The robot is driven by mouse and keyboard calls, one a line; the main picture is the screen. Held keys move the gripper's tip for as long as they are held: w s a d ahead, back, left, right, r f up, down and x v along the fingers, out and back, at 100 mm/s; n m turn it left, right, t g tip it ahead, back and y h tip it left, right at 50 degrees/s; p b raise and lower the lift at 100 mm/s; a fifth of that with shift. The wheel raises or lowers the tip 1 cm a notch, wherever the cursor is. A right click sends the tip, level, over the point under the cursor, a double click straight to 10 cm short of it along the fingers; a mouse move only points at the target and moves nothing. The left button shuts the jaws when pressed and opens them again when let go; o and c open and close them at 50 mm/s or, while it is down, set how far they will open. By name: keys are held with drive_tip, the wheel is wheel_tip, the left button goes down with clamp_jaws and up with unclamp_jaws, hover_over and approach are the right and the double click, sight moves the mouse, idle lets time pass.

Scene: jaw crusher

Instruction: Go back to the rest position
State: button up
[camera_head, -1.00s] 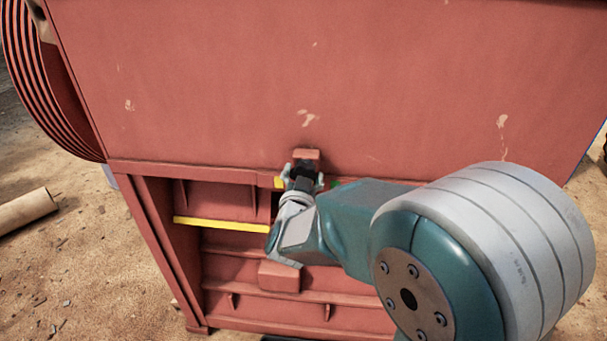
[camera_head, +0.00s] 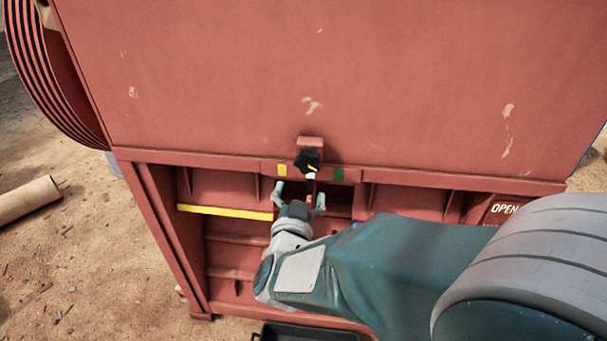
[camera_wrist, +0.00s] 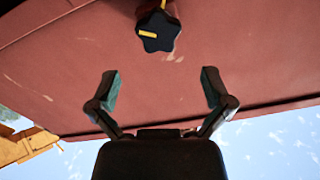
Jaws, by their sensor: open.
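My gripper (camera_head: 300,193) is open and empty in front of the red jaw crusher (camera_head: 400,80). Its two fingers are spread wide apart, which also shows in the wrist view (camera_wrist: 160,90). The knob's yellow mark points left in that view.
A yellow bar (camera_head: 225,212) crosses the crusher's lower frame at left. A dark tray (camera_head: 310,333) is partly visible at the bottom. A tan cylinder (camera_head: 28,199) lies on the sandy ground at left.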

drive_tip(key=shift+s+a, duration=0.25)
drive_tip(key=shift+s, duration=0.9)
drive_tip(key=s+d+n+g+y, duration=0.3)
drive_tip(key=s+d+n+g, duration=0.2)
drive_tip(key=s+d+g, duration=0.7)
drive_tip(key=s+d, duration=0.1)
drive_tip(key=s, duration=0.4)
drive_tip(key=shift+d+r, duration=0.3)
drive_tip(key=shift+r, duration=0.05)
